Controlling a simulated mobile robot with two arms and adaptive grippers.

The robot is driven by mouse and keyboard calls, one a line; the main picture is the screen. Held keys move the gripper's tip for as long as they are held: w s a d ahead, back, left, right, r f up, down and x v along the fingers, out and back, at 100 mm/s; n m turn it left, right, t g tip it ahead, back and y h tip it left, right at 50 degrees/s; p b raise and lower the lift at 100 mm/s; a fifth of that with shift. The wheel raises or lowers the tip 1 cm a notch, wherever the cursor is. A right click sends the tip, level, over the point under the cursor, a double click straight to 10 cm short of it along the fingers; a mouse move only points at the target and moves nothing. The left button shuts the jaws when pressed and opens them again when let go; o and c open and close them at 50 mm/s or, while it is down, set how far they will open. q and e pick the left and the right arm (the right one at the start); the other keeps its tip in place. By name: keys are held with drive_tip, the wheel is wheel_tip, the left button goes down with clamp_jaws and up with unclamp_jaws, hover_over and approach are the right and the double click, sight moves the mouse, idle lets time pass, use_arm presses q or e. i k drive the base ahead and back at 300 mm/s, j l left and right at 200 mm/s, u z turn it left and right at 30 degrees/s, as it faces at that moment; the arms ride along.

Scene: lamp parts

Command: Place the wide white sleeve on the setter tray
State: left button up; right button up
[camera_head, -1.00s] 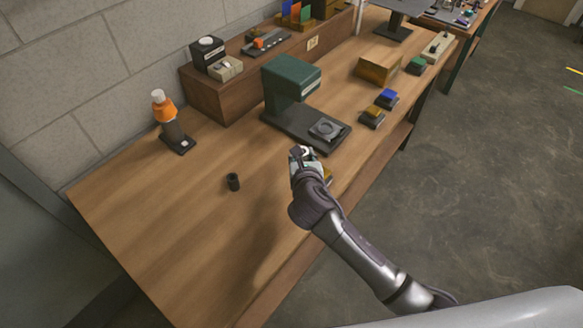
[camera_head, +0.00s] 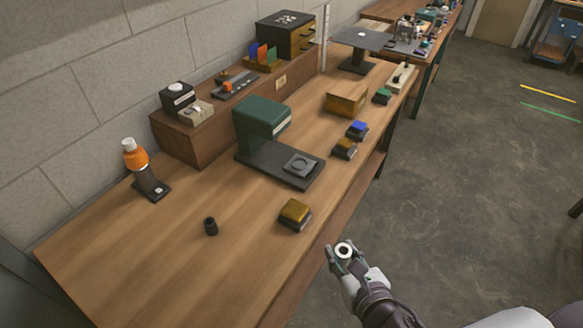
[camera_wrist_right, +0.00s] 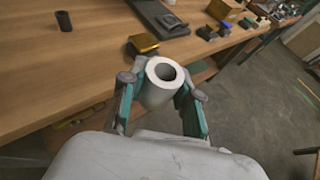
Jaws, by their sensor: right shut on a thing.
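A wide white sleeve (camera_head: 344,249) with a dark round bore is held between the fingers of my right gripper (camera_head: 346,254), off the table's front edge and above the floor. In the right wrist view the sleeve (camera_wrist_right: 156,96) stands with its open end up, a teal-padded finger on either side. A green machine (camera_head: 262,122) has a dark base, with a grey square plate (camera_head: 302,164) bearing a round ring. I cannot tell for sure which thing is the setter tray; this plate or the raised dark platform (camera_head: 362,38) could be it. My left gripper is not in view.
A dark small cylinder (camera_head: 211,227) stands on the wooden table (camera_head: 165,265). A yellow-topped block (camera_head: 294,214) sits near the front edge. Several coloured blocks and a brass-coloured box (camera_head: 346,103) stand farther back. The table's near left is clear.

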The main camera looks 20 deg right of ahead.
sight(300, 165)
drive_tip(key=i+l+u, duration=0.1)
drive_tip(key=l+u, duration=0.2)
drive_tip(key=u, duration=0.2)
drive_tip(key=l+u, duration=0.3)
drive_tip(key=u, duration=0.15)
drive_tip(key=l+u, duration=0.15)
drive_tip(key=l, duration=0.8)
drive_tip(key=l+u, duration=0.15)
drive_tip(key=l, duration=0.8)
drive_tip(key=k+l+u, duration=0.15)
drive_tip(key=l, duration=0.75)
